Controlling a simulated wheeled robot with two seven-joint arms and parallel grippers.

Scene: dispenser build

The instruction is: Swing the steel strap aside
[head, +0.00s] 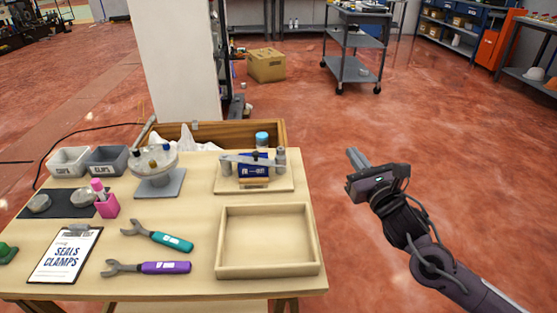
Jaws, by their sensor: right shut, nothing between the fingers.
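The steel strap (252,162) is a grey bar that lies across the front of a blue dispenser body (253,172). It runs from a grey post at its right to the left of the body. The dispenser stands on a pale wooden base board (228,184) at the back right of the table. My right gripper (356,160) is shut and empty, out past the table's right edge and to the right of the strap, clear of it. My left gripper is not in view.
An empty wooden tray (222,240) sits at the table's front right. A teal wrench (158,236), a purple wrench (150,267) and a clipboard (66,254) lie to its left. A round fixture (160,180) stands left of the dispenser. Open floor lies right of the table.

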